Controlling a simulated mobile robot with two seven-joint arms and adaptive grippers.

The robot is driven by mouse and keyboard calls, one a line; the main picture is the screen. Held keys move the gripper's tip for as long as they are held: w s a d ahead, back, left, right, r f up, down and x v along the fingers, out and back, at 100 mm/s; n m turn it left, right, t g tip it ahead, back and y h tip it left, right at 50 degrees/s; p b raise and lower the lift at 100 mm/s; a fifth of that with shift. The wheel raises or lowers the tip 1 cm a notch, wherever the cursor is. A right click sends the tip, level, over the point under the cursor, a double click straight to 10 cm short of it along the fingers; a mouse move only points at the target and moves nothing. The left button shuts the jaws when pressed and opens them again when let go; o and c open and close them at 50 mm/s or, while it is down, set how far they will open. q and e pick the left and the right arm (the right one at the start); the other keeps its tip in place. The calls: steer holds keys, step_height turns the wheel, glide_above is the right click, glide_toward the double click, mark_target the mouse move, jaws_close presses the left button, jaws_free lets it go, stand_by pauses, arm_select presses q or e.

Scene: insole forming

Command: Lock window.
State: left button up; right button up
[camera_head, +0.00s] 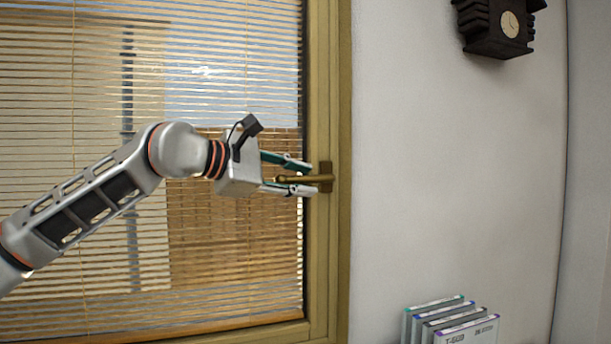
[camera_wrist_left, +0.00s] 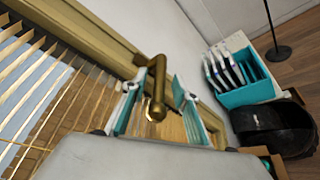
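The window (camera_head: 318,250) has a yellowish wooden frame and fills the left of the head view. Its brass handle (camera_head: 296,179) is on the right side of the frame, with the lever lying level and pointing left. My left gripper (camera_head: 310,179) is open at the handle, one finger above the lever and one below. In the left wrist view the handle (camera_wrist_left: 157,90) stands between the two teal-and-white fingers (camera_wrist_left: 158,82), with a visible gap on each side. My right gripper is in neither view.
Slatted blinds (camera_head: 60,120) hang over the window pane, behind my left arm. A dark wall clock (camera_head: 490,38) is at the upper right. Several upright cases (camera_head: 435,318) stand at the lower right. The wall between is bare. The left wrist view shows a black rounded object (camera_wrist_left: 270,125).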

arm_select(q)
steer(key=shift+w+d+f, duration=0.2)
steer(key=shift+w+d, duration=0.2)
steer(key=shift+d, duration=0.15)
jaws_close()
steer(key=shift+a, duration=0.1)
